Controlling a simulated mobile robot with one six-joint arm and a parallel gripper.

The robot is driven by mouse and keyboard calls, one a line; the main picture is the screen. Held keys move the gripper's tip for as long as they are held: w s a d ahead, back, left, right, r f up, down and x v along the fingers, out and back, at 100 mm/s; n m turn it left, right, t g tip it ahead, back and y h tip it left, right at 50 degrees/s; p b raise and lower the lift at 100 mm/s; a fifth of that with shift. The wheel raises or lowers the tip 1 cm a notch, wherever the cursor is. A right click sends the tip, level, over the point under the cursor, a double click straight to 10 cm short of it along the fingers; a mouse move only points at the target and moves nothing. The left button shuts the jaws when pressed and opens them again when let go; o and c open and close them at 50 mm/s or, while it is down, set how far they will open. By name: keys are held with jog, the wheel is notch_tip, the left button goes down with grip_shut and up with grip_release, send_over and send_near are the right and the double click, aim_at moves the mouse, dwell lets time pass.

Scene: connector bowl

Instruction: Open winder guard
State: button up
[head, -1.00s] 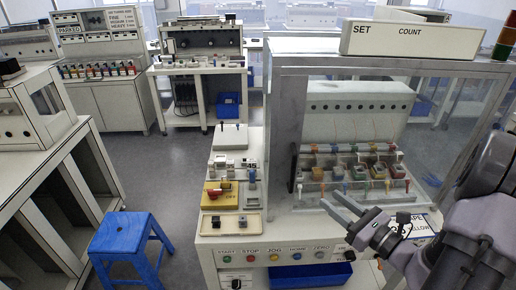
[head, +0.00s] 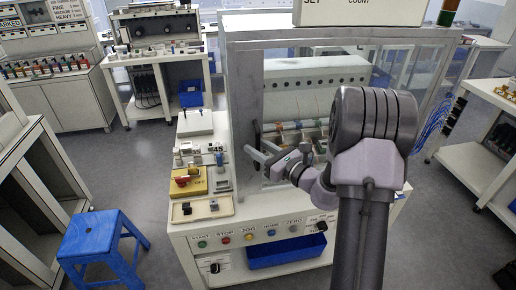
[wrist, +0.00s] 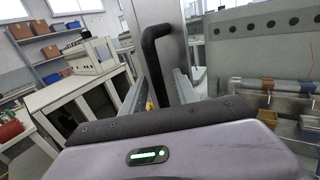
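The winder guard (head: 245,85) is a grey-framed, clear-paned enclosure over the winder. It looks closed. Its black upright handle (head: 257,132) is at the left edge of the front. My gripper (head: 262,152) is at the handle's lower part, with fingers pointing left. In the wrist view the curved black handle (wrist: 151,60) stands in front of the grey guard frame (wrist: 172,18). My fingers (wrist: 158,92) are apart on either side of the handle's lower part, with visible gaps. I cannot tell whether either finger touches it. My arm hides the guard's right front.
Left of the guard are a yellow switch box (head: 188,182) and small parts on the bench. A row of buttons (head: 250,236) runs along the front edge, above a blue bin (head: 290,253). A blue stool (head: 100,240) stands on the floor at left. Floor between stool and bench is clear.

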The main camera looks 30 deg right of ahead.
grip_shut()
dwell(1.3)
